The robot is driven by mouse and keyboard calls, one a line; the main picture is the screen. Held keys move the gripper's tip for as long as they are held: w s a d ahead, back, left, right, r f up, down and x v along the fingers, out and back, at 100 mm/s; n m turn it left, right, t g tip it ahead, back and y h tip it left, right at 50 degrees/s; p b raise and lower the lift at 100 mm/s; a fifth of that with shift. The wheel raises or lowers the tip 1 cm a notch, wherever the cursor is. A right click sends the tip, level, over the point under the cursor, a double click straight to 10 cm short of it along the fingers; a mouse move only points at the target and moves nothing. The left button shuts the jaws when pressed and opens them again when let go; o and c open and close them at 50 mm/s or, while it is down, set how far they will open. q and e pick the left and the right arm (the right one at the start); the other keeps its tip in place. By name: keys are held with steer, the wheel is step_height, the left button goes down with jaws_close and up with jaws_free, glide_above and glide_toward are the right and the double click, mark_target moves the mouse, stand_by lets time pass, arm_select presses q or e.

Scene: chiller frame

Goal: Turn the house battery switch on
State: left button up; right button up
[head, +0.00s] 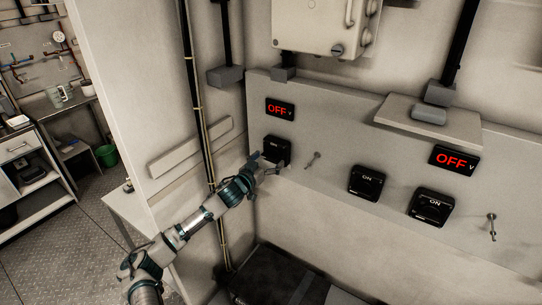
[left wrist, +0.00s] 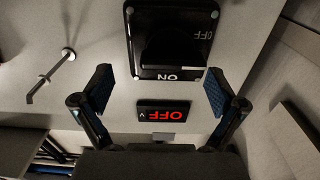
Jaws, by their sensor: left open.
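None carries a readable house battery label. My left gripper (head: 271,167) is at the left switch and partly covers its lower edge. In the left wrist view, the switch (left wrist: 170,40) appears upside down, with OFF and ON markings, ahead of my open, empty fingers (left wrist: 158,77). Contact cannot be told. A red OFF display (head: 280,109) is above this switch; it also shows in the left wrist view (left wrist: 163,111). My right gripper is out of view.
Another OFF display (head: 452,160) is above the right switches. Small metal levers (head: 313,160) (head: 491,226) stick out of the panel. A box (head: 325,25) hangs above, and a dark case (head: 275,277) lies below. Pipes (head: 196,110) run down the left wall.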

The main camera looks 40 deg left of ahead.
mark_target(268, 154)
arm_select(q)
steer(key=shift+w+a+r, duration=0.15)
steer(key=shift+w, duration=0.35)
steer(key=shift+w+a, duration=0.1)
steer(key=shift+a, duration=0.05)
steer(key=shift+w+a, duration=0.15)
steer(key=shift+a, duration=0.2)
steer(key=shift+w+a+f, duration=0.55)
steer(key=shift+a+f, duration=0.1)
steer(key=shift+w+a+f, duration=0.1)
steer(key=shift+w+f, duration=0.05)
steer(key=shift+w, duration=0.05)
steer(key=shift+s+d+r, duration=0.3)
steer(key=shift+d+r, duration=0.2)
steer(key=shift+d, duration=0.25)
steer(key=c, duration=0.8)
steer(key=shift+d, duration=0.15)
steer(key=c, duration=0.3)
steer(key=shift+c, duration=0.2)
steer(key=shift+a+f+p, duration=0.1)
steer(key=shift+a+p, duration=0.25)
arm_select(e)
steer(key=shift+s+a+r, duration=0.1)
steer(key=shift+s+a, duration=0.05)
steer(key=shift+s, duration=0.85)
